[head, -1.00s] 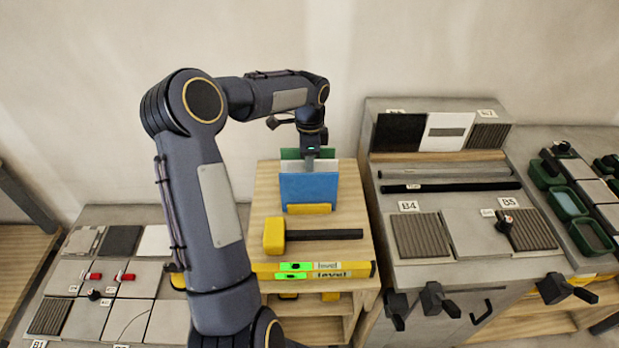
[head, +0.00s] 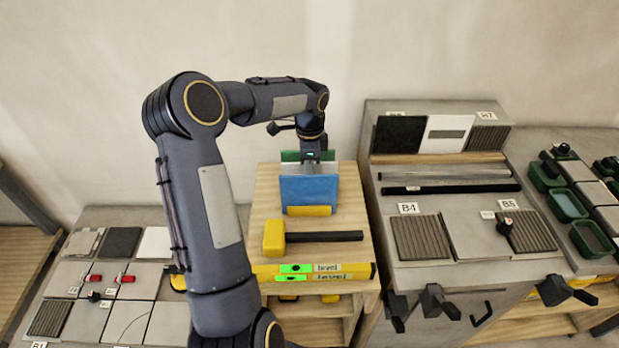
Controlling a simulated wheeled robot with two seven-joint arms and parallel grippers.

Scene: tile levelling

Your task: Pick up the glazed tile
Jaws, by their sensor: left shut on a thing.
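Several tiles stand on edge in a yellow-footed rack on the wooden stand. The blue tile (head: 309,190) is in front, a pale grey-white tile (head: 290,169) is behind it, and a green tile (head: 289,156) is at the back. My left gripper (head: 311,165) reaches down from above at the middle of the rack. It is shut on what looks like the pale tile, just behind the blue tile's top edge. Its fingertips are small and partly hidden. The pictures do not clearly show which tile is the glazed one. My right gripper is not in view.
A yellow-headed mallet (head: 322,236) lies in front of the rack, with yellow levels (head: 345,270) along the stand's front edge. A grey bench (head: 430,268) with tiles and bars stands right. Laid tiles (head: 88,318) are at lower left, partly behind my left arm.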

